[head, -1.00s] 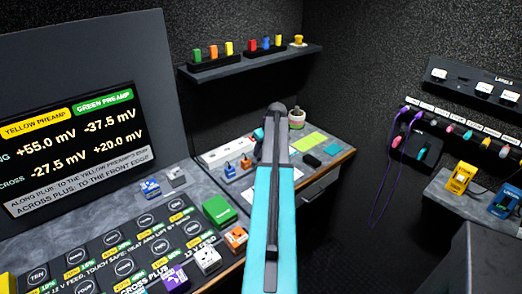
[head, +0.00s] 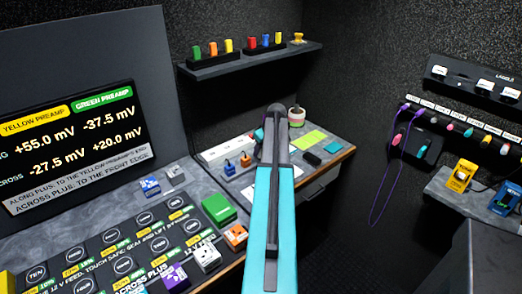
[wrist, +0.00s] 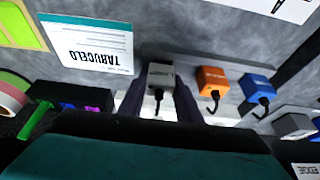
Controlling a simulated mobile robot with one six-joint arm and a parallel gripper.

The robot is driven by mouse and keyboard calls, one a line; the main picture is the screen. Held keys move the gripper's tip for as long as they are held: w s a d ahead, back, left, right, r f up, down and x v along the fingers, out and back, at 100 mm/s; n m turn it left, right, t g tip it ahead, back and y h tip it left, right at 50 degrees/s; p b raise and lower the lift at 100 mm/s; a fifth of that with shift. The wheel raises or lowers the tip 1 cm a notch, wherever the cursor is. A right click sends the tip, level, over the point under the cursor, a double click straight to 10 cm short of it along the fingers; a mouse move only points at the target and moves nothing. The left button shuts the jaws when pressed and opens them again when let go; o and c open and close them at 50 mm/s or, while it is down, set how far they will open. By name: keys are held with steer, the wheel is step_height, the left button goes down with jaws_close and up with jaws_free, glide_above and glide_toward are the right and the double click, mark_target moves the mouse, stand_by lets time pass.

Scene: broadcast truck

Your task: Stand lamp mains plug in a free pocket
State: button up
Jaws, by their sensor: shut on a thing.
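My own arm hides the gripper and the grey plug in the head view. I cannot make out which pockets are free.
A white card with a teal band (wrist: 90,46) lies left of the gripper in the wrist view.

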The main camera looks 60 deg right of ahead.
steer(key=shift+f, duration=0.6)
steer(key=o, duration=1.2)
steer(key=shift+c, duration=0.2)
steer(key=shift+b, duration=0.3)
steer(key=b+v, duration=0.2)
steer(key=v, duration=1.2)
steer(key=shift+w+f, duration=0.1)
